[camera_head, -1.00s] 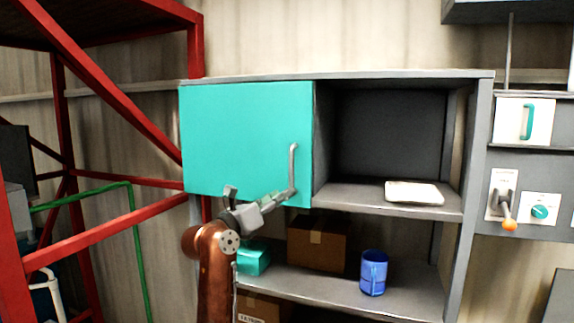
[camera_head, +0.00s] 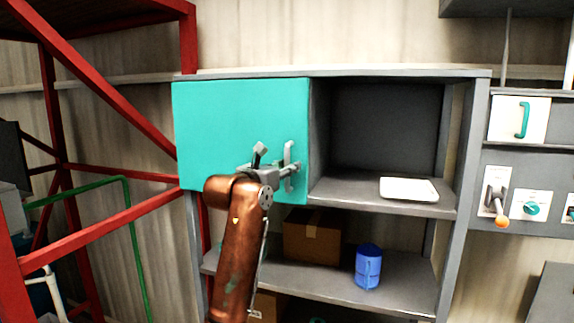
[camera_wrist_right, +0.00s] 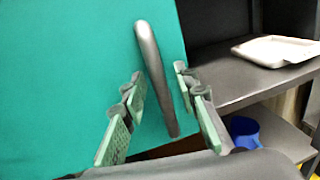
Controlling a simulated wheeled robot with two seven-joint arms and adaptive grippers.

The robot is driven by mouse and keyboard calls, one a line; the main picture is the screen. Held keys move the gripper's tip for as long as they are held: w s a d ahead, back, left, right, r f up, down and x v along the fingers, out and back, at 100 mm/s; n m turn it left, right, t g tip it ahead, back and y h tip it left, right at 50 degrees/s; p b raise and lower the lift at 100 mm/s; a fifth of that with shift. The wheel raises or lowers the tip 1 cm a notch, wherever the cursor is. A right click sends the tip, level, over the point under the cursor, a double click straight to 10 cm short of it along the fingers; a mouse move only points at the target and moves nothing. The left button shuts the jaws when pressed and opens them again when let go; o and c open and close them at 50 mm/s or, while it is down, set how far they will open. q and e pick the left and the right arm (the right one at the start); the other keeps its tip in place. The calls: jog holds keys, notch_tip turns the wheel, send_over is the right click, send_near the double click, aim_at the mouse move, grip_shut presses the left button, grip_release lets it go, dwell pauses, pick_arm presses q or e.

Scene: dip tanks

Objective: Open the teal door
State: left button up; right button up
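The teal door (camera_head: 225,125) covers the left part of the upper shelf and looks closed. It also fills the left of the right wrist view (camera_wrist_right: 60,70). Its grey vertical bar handle (camera_head: 288,152) is near the door's right edge. In the right wrist view the handle (camera_wrist_right: 152,65) runs down between the two green-padded fingers. My right gripper (camera_head: 285,171) is at the handle's lower part in the head view. Its fingers (camera_wrist_right: 160,112) are spread with gaps on both sides of the handle. My left gripper is not in view.
A white tray (camera_head: 408,189) lies on the open shelf to the right. A red frame (camera_head: 120,172) stands at the left. A switch panel (camera_head: 535,160) is at the right.

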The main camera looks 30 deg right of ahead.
jog(key=shift+c, duration=0.3)
grip_shut()
dwell(0.5)
